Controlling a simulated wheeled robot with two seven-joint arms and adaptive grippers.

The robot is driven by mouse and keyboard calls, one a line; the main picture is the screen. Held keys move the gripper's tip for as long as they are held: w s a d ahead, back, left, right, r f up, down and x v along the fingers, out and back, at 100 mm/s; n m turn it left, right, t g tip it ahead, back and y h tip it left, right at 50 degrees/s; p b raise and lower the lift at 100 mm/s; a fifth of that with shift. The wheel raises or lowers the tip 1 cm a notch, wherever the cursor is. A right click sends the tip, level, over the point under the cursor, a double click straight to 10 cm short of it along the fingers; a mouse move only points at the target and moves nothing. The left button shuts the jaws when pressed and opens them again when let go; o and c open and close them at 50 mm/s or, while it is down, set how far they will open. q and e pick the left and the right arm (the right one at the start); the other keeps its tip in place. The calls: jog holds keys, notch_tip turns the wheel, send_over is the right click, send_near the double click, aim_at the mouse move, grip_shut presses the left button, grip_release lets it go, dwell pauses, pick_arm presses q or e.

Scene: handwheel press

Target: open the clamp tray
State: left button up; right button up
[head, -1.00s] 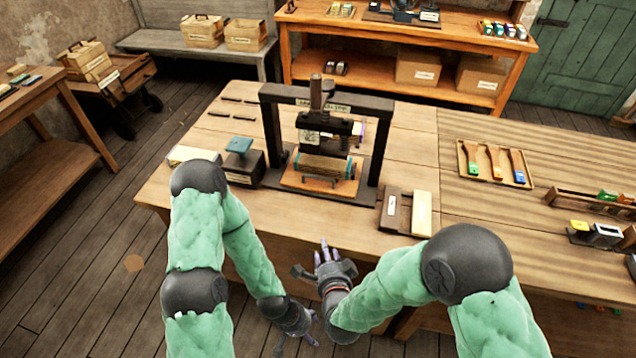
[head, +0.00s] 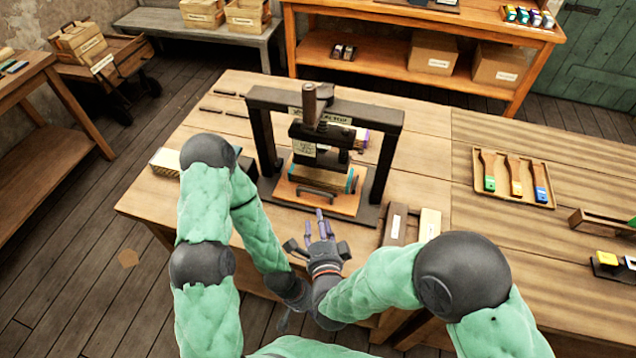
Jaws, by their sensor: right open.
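The handwheel press (head: 388,150) stands on the workbench, a dark frame with a vertical screw post and a press head. The clamp tray (head: 340,204), an orange-brown board with a dark bar handle (head: 317,191) at its front, sits in the base of the press, with a teal-edged block (head: 320,177) on it. My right gripper (head: 320,228) is open and empty, just in front of the tray handle, its fingers pointing at the press; whether it touches is unclear. My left gripper (head: 290,300) is low beside the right wrist, partly hidden, and its jaws cannot be made out.
Dark and pale blocks (head: 396,222) stand right of the press. A tray of brushes (head: 545,200) lies further right. A pale box (head: 165,160) is left of the press, partly behind my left arm. Bare bench top lies between the blocks and brushes.

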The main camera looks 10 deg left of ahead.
aim_at(314, 203)
jog(key=shift+w+a+f, duration=0.1)
jog(key=shift+w+a, duration=0.1)
jog(key=shift+w, duration=0.35)
jog(key=b+x, duration=0.2)
jog(key=x, duration=0.7)
jog(key=shift+w+a, duration=0.1)
jog(key=shift+c, duration=0.3)
grip_shut()
